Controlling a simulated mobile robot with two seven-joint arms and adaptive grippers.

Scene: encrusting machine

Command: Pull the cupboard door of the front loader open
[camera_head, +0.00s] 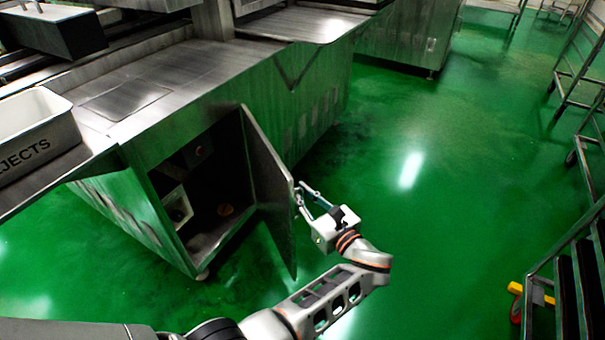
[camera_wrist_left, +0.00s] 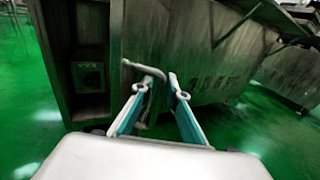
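The front loader's cupboard door (camera_head: 268,185) stands open, swung out from the metal cabinet, so the dark cupboard interior (camera_head: 215,178) shows. In the left wrist view the door (camera_wrist_left: 195,45) fills the middle. My left gripper (camera_head: 300,190) is close to the outer face of the door, near its free edge. In the left wrist view the gripper (camera_wrist_left: 160,80) has a visible gap between its fingertips. A pale bent handle (camera_wrist_left: 142,68) shows at the left fingertip; whether it touches the fingers I cannot tell. My right gripper is not in view.
Inside the cupboard is a light box (camera_head: 178,205). A white bin marked "JECTS" (camera_head: 35,140) stands on the worktop at left. The green floor (camera_head: 430,200) right of the door is clear. Metal stairs (camera_head: 565,275) stand at far right.

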